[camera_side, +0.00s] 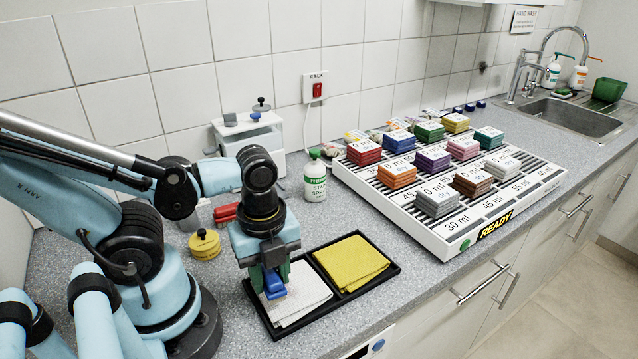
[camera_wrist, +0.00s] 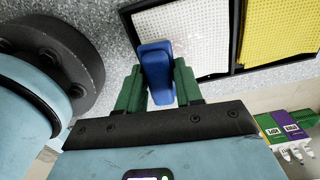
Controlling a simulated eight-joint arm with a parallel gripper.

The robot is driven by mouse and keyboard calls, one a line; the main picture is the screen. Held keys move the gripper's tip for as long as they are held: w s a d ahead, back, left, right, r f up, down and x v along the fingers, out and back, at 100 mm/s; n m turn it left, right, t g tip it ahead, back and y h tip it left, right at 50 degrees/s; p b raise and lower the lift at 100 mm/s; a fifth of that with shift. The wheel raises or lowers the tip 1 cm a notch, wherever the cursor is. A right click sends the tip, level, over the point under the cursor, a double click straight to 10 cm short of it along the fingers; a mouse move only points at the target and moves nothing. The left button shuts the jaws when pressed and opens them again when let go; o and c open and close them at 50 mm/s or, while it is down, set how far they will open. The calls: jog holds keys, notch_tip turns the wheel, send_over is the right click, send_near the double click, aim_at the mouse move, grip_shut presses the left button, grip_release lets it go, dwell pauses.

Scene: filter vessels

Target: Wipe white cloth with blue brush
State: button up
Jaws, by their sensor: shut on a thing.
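My gripper (camera_side: 272,278) is shut on the blue brush (camera_side: 273,287). In the wrist view the brush (camera_wrist: 156,70) sits between the two green fingers of my gripper (camera_wrist: 158,85). The white cloth (camera_side: 298,294) lies folded in the left compartment of a black tray (camera_side: 383,287). The brush is over the left part of the cloth; I cannot tell whether it touches it. In the wrist view the white cloth (camera_wrist: 204,40) shows to the right of the brush. The brush's underside is hidden.
A yellow cloth (camera_side: 352,262) fills the tray's right compartment. A yellow round container (camera_side: 205,244) and a red brush-like item (camera_side: 226,212) lie left of my gripper. A white rack (camera_side: 425,232) with coloured blocks stands right.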

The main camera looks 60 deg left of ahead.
aim_at(294, 285)
jog(key=shift+w+f, duration=0.1)
jog(key=shift+f, duration=0.55)
jog(key=shift+w+f, duration=0.1)
jog(key=shift+w, duration=0.1)
jog(key=shift+c, duration=0.5)
jog(key=shift+w+f, duration=0.15)
jog(key=shift+w, duration=1.65)
jog(key=shift+s, duration=2.1)
jog(key=shift+r, duration=4.1)
